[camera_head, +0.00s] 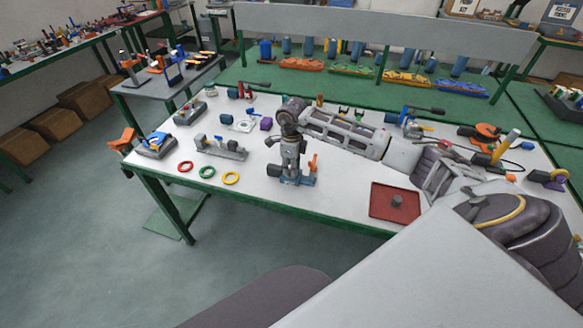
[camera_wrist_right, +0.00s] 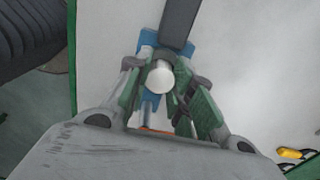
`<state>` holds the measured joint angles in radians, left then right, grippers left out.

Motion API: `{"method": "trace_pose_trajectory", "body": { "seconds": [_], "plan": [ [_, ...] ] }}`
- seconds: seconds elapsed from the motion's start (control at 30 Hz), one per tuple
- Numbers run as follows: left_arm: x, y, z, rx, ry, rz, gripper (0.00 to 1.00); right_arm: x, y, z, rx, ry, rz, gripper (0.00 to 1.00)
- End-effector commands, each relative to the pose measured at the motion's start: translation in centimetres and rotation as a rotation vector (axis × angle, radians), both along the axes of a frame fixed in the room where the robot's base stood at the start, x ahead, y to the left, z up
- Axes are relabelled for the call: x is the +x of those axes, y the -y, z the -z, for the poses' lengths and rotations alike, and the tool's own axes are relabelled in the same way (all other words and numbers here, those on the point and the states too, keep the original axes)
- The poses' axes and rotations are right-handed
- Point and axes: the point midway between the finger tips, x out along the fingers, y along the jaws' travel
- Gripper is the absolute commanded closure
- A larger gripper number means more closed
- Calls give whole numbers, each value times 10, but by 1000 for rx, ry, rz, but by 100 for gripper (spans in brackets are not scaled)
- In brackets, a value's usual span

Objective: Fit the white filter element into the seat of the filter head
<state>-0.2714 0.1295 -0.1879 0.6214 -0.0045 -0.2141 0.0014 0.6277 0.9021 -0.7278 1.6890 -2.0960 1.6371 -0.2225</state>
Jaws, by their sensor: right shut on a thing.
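My right gripper (camera_head: 290,172) points down over the front middle of the white table. In the right wrist view its green-lined fingers (camera_wrist_right: 160,88) are closed around the white filter element (camera_wrist_right: 160,76), whose round end faces the camera. Below the gripper stands a blue-based fixture (camera_head: 304,181) with an upright orange part (camera_head: 314,162), which looks like the filter head. Its blue part also shows in the right wrist view (camera_wrist_right: 147,40), just beyond the fingers. The gripper hides the seat, so I cannot tell whether the element is inside it. My left gripper is not in view.
A red tray (camera_head: 383,208) with a small grey piece lies right of the gripper. Red, green and yellow rings (camera_head: 231,178) and a grey fixture (camera_head: 220,149) lie to its left. Other parts crowd the table's back and right. The front edge is close.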

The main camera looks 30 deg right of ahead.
Motion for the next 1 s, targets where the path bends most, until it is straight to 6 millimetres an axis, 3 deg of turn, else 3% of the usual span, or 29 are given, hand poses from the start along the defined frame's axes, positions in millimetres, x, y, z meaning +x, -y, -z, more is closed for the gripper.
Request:
{"method": "trace_pose_trajectory", "body": {
  "seconds": [0.03, 0.13, 0.17, 0.33, 0.63, 1.0],
  "plan": [
    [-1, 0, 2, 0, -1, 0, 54, -5, -1, 13, -2, -18, -1, 89],
    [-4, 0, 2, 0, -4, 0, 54, -6, -1, 14, -1, -19, -1, 89],
    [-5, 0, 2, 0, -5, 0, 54, -6, -1, 14, -1, -19, 0, 75],
    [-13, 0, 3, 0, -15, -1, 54, -6, -1, 14, -1, -20, 0, 55],
    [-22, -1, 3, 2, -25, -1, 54, -6, -2, 14, -1, -21, -2, 55],
    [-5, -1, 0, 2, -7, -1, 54, -7, -2, 10, 0, -22, -4, 55]
  ]
}}
